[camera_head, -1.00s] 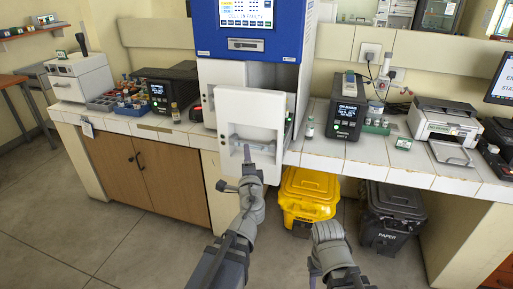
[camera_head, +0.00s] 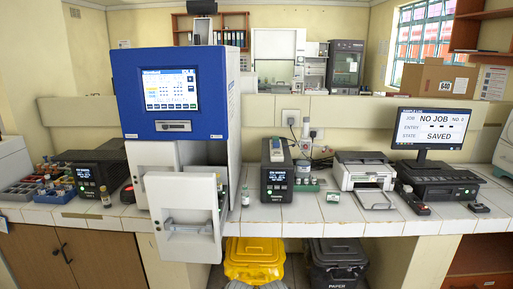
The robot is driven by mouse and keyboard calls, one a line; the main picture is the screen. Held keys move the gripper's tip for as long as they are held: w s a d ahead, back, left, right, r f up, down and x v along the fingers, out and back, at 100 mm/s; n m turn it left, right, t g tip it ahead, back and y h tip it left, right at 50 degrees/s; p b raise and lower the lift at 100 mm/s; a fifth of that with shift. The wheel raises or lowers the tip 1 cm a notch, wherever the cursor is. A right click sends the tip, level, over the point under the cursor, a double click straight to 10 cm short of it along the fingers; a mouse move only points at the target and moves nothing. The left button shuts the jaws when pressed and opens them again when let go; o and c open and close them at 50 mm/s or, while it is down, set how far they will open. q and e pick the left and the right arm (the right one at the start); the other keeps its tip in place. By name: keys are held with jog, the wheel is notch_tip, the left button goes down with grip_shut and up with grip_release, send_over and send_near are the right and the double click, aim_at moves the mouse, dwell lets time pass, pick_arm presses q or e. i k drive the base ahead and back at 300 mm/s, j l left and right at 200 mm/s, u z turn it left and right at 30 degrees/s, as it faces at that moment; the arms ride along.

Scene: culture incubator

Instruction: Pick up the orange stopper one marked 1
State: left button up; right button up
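I cannot make out an orange stopper marked 1; objects this small are not readable from here. A small amber vial (camera_head: 105,198) stands on the counter left of the blue and white incubator (camera_head: 170,95). A clear vial (camera_head: 245,198) stands just right of it. Several small bottles sit in the blue rack (camera_head: 60,196) at the far left, their caps too small to identify. The incubator's white front door (camera_head: 185,192) stands out from its body. Neither gripper can be made out; small grey shapes at the bottom edge are too cut off to identify.
Right of the incubator stand a black device (camera_head: 285,180), a printer (camera_head: 364,171) and a monitor (camera_head: 437,130) reading "NO JOB" and "SAVED". A yellow bin (camera_head: 254,261) and a black bin (camera_head: 338,264) are under the counter. The front counter strip (camera_head: 310,222) is largely clear.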

aim_at(41, 171)
jog(key=u, duration=1.65)
jog(key=i+u, duration=0.1)
jog(key=i, duration=0.75)
jog(key=i+u, duration=0.15)
jog(key=i, duration=0.4)
jog(key=i+u, duration=0.15)
jog(key=i, duration=0.4)
jog(key=i+l+u, duration=0.2)
jog(key=i, duration=0.3)
jog(key=i+l+u, duration=0.15)
jog(key=i, duration=0.4)
jog(key=i+j+u, duration=0.1)
jog(key=i+u, duration=0.3)
jog(key=i, duration=0.15)
jog(key=i+u, duration=0.45)
jog(key=i+l+u, duration=0.4)
jog(key=i, duration=0.2)
jog(key=i+j+u, duration=0.1)
jog(key=i+u, duration=0.4)
jog(key=i, duration=0.15)
jog(key=z, duration=1.85)
